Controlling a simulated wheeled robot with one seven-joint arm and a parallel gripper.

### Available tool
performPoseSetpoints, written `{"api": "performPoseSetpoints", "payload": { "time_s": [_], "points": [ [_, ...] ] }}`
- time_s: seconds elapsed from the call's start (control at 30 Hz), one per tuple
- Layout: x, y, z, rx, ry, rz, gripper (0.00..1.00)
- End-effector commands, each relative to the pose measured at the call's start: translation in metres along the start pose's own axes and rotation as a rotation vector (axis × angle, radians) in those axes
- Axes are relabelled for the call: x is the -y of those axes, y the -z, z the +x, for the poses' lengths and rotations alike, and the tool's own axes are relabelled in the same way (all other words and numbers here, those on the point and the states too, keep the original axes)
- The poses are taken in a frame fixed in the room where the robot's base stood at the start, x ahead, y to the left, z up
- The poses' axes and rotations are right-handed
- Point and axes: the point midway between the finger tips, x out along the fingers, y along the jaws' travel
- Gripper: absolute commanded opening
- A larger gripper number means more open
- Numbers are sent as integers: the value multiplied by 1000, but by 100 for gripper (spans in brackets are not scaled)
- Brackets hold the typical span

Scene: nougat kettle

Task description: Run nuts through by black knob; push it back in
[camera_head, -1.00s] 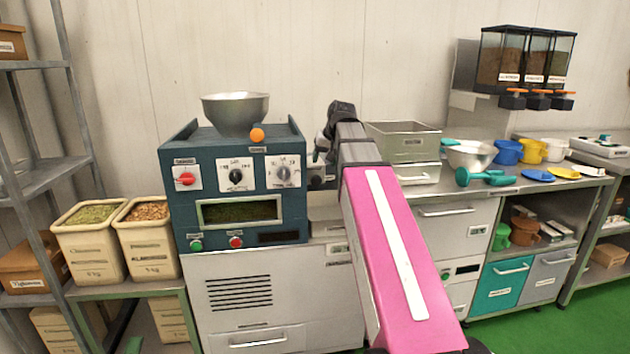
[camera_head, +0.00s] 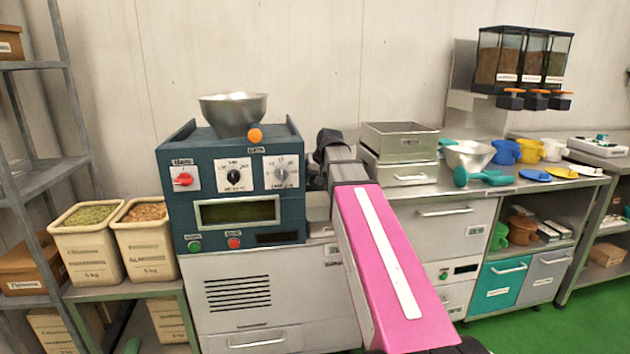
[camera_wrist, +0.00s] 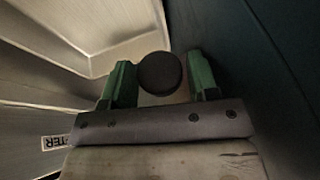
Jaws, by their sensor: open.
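In the wrist view a round black knob (camera_wrist: 160,73) lies between the two green fingers of my gripper (camera_wrist: 161,82). The fingers are open on either side of it, and I cannot tell whether they touch it. In the head view the teal machine (camera_head: 180,222) has a metal hopper bowl (camera_head: 233,112) on top and a front window (camera_head: 238,212). My pink arm reaches to the machine's right side; my fingers and the side knob cannot be made out there.
A metal tray (camera_head: 400,142) stands on the counter right of my arm, with a teal scoop (camera_head: 480,178) and bowl (camera_head: 468,155) beyond. Bins of pistachios (camera_head: 88,245) and nuts (camera_head: 145,242) stand left. In the wrist view, dark wall (camera_wrist: 260,70) is close on the right.

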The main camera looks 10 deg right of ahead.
Motion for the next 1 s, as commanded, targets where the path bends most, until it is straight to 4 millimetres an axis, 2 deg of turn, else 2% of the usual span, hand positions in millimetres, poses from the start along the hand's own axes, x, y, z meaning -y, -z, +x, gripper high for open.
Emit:
{"api": "performPoseSetpoints", "payload": {
  "time_s": [0.1,0.27,0.37,0.47,0.7,1.0],
  "points": [
    [0,0,0,0,0,0,54],
    [0,0,0,0,0,0,2],
    [0,-1,-1,0,0,0,1],
    [0,-11,-5,-1,0,0,1],
    [0,-53,-22,-2,0,0,1],
    [0,-57,-24,3,0,0,1]
  ]
}}
